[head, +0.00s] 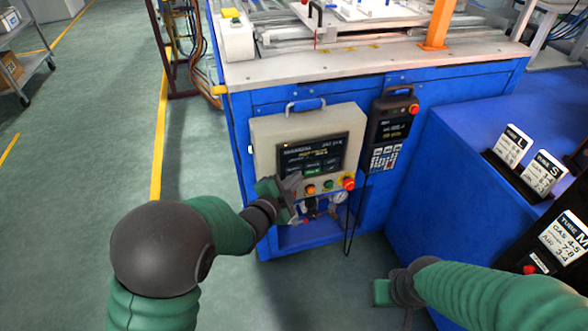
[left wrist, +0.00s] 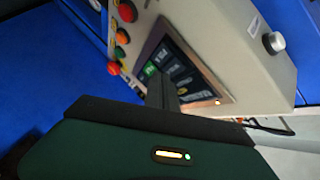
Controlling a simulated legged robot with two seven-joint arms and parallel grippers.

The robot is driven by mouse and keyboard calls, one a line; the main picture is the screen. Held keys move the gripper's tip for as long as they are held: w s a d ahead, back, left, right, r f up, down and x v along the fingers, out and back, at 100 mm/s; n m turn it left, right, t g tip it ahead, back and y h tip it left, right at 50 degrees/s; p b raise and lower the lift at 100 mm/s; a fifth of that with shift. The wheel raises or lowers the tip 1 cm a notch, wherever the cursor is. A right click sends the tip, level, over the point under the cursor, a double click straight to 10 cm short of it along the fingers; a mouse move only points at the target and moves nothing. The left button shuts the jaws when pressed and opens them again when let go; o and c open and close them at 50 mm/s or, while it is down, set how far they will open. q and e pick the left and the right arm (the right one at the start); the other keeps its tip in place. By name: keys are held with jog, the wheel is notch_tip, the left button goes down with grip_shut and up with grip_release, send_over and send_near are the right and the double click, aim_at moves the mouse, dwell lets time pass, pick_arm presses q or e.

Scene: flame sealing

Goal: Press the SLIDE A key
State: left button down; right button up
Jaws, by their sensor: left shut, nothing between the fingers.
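The control panel is a beige box (head: 267,130) on the blue machine's front, with a dark touchscreen (head: 313,154). The screen shows lines of text and a row of keys along its bottom, one lit green (head: 312,171). The key labels are too small to read, so I cannot tell which is SLIDE A. My left gripper (head: 293,183) is shut and empty at the screen's lower left edge. In the left wrist view its fingers (left wrist: 162,92) overlap the screen (left wrist: 180,72), beside the green key (left wrist: 150,70); contact cannot be told. My right gripper (head: 386,292) is low, away from the panel; its fingers are unclear.
Below the screen are orange and green buttons and a red emergency stop (head: 348,183). A gauge (head: 339,197) sits under them. A handheld pendant (head: 389,130) hangs to the right. A blue cabinet (head: 450,150) with label cards stands further right.

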pick_arm(q)
jog(key=shift+s, duration=0.15)
jog(key=s, duration=0.1)
jog(key=s+d, duration=0.1)
jog(key=s, duration=0.2)
jog(key=shift+s+d+b, duration=0.3)
jog(key=shift+s, duration=0.05)
dwell(0.8)
jog(key=s+a+f+n+g+y, duration=0.3)
jog(key=s+a+f+n, duration=0.15)
jog(key=a, duration=0.25)
jog(key=s+a+f+n+g+y, duration=0.2)
jog(key=s+a+f+n+y, duration=0.1)
jog(key=a+n, duration=0.3)
jog(key=s+a+f+n+g, duration=0.2)
jog(key=s+a+n+g, duration=0.35)
jog(key=s, duration=0.65)
jog(key=w+d+p+v, duration=0.1)
jog(key=w+p+v, duration=0.1)
jog(key=p+v, duration=1.1)
jog(key=w+r+p+v, duration=0.1)
jog(key=w+p+v, duration=0.2)
jog(key=p+v, duration=1.1)
jog(key=shift+r+n+g+y+p, duration=0.25)
jog(key=shift+n+g+y+p, duration=0.1)
jog(key=shift+n+y+p, duration=0.1)
